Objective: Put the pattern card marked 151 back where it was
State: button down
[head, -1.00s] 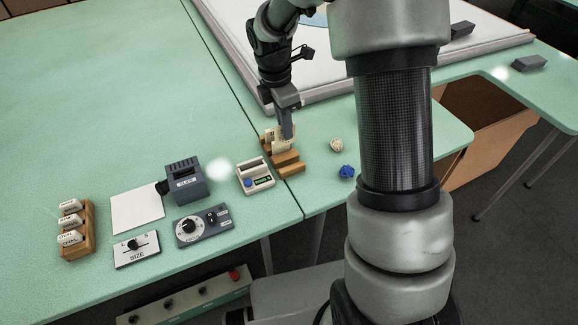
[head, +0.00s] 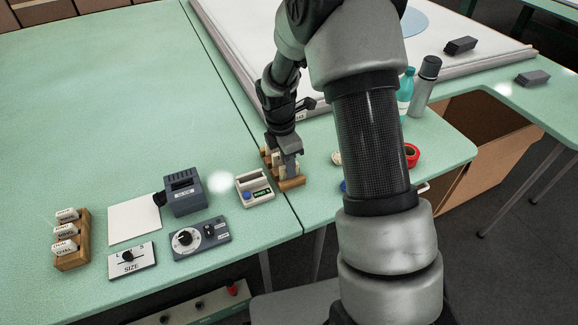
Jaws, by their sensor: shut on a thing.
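My gripper (head: 288,167) points down into a small wooden rack (head: 292,184) near the table's front edge. It is shut on a pale card, mostly hidden by the fingers. I cannot read a number on it, nor tell whether its lower edge is seated in a slot.
Farther left are a grey box (head: 185,193), dial panels (head: 200,237) and a second wooden rack (head: 72,250) of white tags. Bottles (head: 425,85) stand at the right.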

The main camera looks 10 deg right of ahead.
jog(key=c, duration=1.8)
grip_release()
